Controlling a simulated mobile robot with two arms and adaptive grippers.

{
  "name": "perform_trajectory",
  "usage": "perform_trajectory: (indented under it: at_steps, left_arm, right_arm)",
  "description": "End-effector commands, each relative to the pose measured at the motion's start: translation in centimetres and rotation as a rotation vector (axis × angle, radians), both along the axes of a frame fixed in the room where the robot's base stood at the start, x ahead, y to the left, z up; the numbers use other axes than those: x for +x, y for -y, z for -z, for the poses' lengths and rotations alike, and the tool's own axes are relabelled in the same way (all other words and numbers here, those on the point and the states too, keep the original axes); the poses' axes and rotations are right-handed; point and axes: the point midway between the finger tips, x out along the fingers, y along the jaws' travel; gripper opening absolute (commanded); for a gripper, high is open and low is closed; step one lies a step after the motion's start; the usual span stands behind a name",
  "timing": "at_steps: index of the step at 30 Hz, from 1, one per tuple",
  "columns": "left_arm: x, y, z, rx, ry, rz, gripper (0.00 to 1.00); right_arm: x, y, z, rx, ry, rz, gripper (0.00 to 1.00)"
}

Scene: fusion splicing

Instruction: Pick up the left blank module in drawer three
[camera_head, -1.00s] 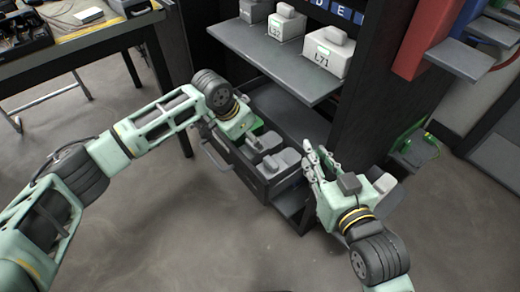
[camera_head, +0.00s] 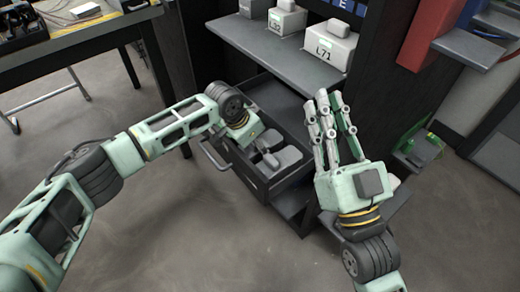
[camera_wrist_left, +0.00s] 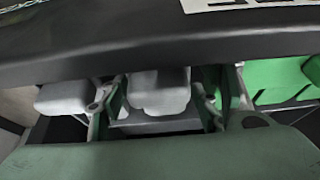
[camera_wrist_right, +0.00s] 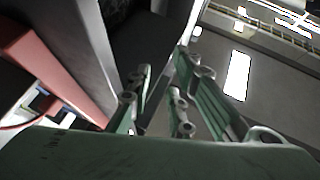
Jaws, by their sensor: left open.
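The drawer (camera_head: 252,178) is pulled out below the shelf and holds grey blank modules (camera_head: 286,157). My left gripper (camera_wrist_left: 158,102) points down into the drawer. Its body hides part of the drawer in the head view, and its fingertips do not show there. In the left wrist view its fingers are open, one on each side of a grey module (camera_wrist_left: 158,88). I cannot tell whether they touch it. Another grey module (camera_wrist_left: 66,97) lies to the left and a green module (camera_wrist_left: 275,78) to the right. My right gripper (camera_head: 331,100) is open and empty, raised right of the drawer.
A grey shelf (camera_head: 270,58) above the drawer carries several labelled modules, one marked L71 (camera_head: 331,45). A dark table (camera_head: 90,42) stands at the left. A red panel (camera_head: 425,38) and a green-edged object (camera_head: 418,150) are at the right. The floor in front is clear.

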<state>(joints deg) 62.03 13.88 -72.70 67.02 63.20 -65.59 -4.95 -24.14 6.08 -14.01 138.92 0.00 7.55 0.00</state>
Motion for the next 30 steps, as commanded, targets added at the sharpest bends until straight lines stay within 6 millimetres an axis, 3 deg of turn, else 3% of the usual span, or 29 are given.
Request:
perform_trajectory:
  at_steps: [11, 24, 30]
  left_arm:
    - [0.09, 0.15, 0.39, 0.000, 0.000, 0.001, 0.58]
    - [0.09, 0.13, 0.40, 0.000, 0.000, 0.000, 0.20]
    - [0.11, 0.14, 0.36, -0.001, 0.001, 0.000, 0.19]
  right_arm:
    - [-0.61, 0.05, -0.94, 0.015, 0.053, -0.002, 0.19]
    - [-0.58, 0.04, -0.86, 0.014, 0.050, -0.002, 0.19]
    - [-0.57, 0.04, -0.85, 0.014, 0.050, -0.002, 0.19]
